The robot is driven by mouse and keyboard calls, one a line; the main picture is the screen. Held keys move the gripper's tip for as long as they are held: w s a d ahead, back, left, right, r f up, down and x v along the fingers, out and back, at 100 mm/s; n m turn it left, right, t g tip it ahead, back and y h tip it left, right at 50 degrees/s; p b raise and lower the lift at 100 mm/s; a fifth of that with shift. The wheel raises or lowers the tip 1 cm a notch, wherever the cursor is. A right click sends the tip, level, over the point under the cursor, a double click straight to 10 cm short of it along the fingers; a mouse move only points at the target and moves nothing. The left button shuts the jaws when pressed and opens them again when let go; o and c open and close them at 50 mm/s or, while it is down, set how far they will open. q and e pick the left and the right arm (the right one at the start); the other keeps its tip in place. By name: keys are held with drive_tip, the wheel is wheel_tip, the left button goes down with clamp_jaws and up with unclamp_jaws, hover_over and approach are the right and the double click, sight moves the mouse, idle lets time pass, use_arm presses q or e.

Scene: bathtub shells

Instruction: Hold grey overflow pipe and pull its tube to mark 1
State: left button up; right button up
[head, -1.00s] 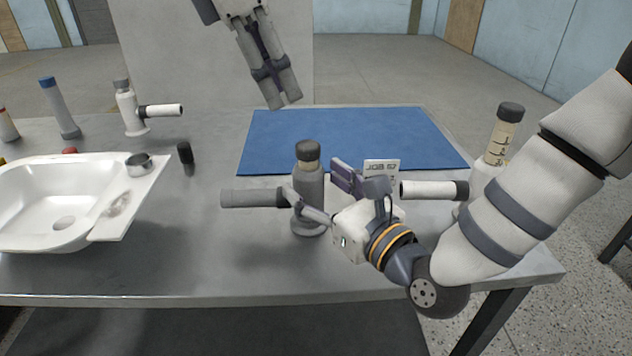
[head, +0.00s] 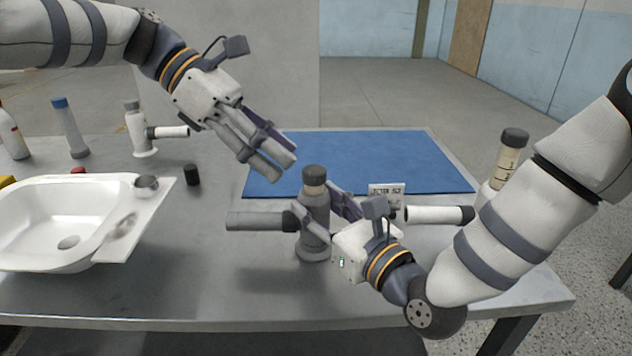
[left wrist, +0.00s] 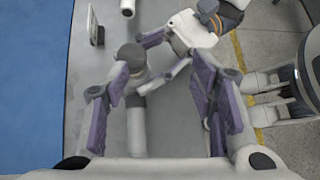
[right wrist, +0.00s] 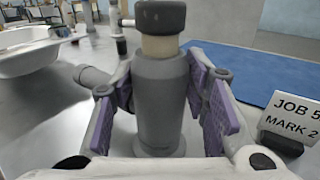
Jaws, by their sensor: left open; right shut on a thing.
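The grey overflow pipe (head: 313,222) stands upright on the table, with a side spout pointing left. Its dark cap (right wrist: 160,17) sits on a short stretch of beige tube (right wrist: 160,47) above the grey body. My right gripper (head: 316,206) is shut on the grey body, with purple pads on both sides in the right wrist view. My left gripper (head: 276,166) is open and empty, above and a little left of the cap in the head view. In the left wrist view the cap (left wrist: 131,55) shows beyond the open fingers. No mark on the tube is readable.
A card (right wrist: 292,117) reading "MARK 2" stands right of the pipe by the blue mat (head: 350,160). White pipes stand at the right (head: 508,150) and back left (head: 138,130). A white basin (head: 45,200) and black cap (head: 192,175) are left.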

sight(313, 169)
use_arm(q)
drive_tip(key=a+f+n+t+h, duration=0.2)
drive_tip(key=a+f+t+h, duration=0.35)
drive_tip(key=h, duration=0.25)
drive_tip(key=d, duration=0.3)
drive_tip(key=w+d, duration=0.1)
drive_tip(key=d, duration=0.3)
drive_tip(key=w+d, duration=0.1)
drive_tip(key=d, duration=0.2)
drive_tip(key=shift+w+d+r, duration=0.15)
drive_tip(key=shift+d+r, duration=0.15)
drive_tip(key=shift+d, duration=0.1)
clamp_jaws()
